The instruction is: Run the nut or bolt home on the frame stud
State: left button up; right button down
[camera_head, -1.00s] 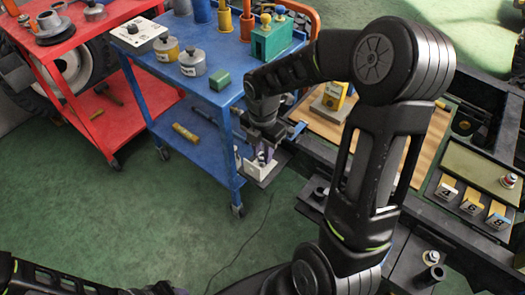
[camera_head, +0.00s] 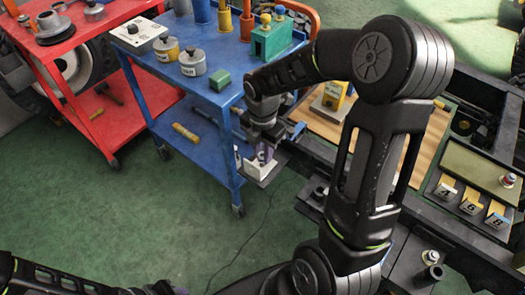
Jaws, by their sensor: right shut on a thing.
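My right gripper (camera_head: 263,152) points down beside the blue cart, above a small white bracket (camera_head: 255,169) at the end of the dark frame. It is shut on a small purple-and-white thing between its fingers; the fingers hide most of it, and I cannot tell if it is a nut or a bolt. I cannot see whether it touches a stud there. Two studs with light nuts or washers show on the dark frame (camera_head: 455,243), one at the right (camera_head: 509,180) and one lower down (camera_head: 430,257). My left gripper (camera_head: 163,288) is at the bottom edge, its fingers unclear.
The blue cart (camera_head: 190,105) carries tins, a green block (camera_head: 219,80) and a green holder (camera_head: 271,42). A red cart (camera_head: 45,70) stands at the left. The green floor in front is clear.

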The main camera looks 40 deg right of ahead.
jog(key=shift+f+b, duration=0.4)
jog(key=shift+f, duration=0.65)
dwell(1.6)
jog(key=c, duration=1.7)
grip_release()
grip_shut()
jog(key=m+b, duration=0.1)
jog(key=m, duration=0.4)
jog(key=shift+m, duration=0.6)
